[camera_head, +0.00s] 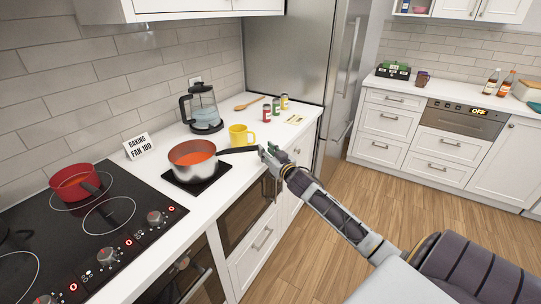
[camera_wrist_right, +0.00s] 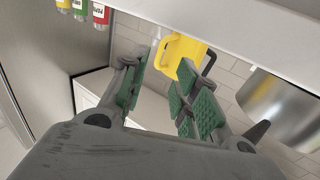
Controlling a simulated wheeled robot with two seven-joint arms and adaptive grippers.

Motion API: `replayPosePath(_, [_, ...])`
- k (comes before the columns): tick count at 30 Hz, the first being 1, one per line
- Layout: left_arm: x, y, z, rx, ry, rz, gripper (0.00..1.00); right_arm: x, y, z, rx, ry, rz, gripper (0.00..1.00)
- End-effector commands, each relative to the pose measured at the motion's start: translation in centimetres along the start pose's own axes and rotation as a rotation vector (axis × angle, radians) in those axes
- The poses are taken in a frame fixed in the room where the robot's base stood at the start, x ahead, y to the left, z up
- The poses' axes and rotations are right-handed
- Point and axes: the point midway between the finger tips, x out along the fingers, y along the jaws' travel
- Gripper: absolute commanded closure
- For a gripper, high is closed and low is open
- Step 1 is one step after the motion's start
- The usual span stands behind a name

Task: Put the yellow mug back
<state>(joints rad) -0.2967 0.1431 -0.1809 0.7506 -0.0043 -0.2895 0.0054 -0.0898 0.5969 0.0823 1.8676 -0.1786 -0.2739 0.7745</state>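The yellow mug (camera_head: 238,136) stands upright on the white counter, behind the handle of the saucepan. My right gripper (camera_head: 266,151) is at the counter's front edge, to the right of the mug and apart from it. In the right wrist view the gripper (camera_wrist_right: 160,76) is open and empty, its green-padded fingers spread. The mug (camera_wrist_right: 180,55) shows there beyond the fingertips, partly covered by the right-hand finger. My left gripper is not in view.
The saucepan (camera_head: 192,162) of red soup sits on a dark mat, its handle reaching towards my gripper. A kettle (camera_head: 205,112), small cans (camera_head: 276,106) and a wooden spoon (camera_head: 248,103) stand or lie behind. A red pot (camera_head: 74,182) is on the hob. Counter right of the mug is fairly clear.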

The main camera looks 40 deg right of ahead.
Motion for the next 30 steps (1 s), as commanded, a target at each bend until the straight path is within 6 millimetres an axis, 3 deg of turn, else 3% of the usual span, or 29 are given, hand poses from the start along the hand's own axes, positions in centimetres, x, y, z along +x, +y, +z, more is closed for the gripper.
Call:
replayPosePath(12, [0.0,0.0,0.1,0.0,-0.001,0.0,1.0,-2.4,0.0,0.0,0.002,0.0,0.0,0.7])
replayPosePath(30, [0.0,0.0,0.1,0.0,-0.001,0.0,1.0,-2.7,0.0,0.0,0.001,0.0,0.0,0.7])
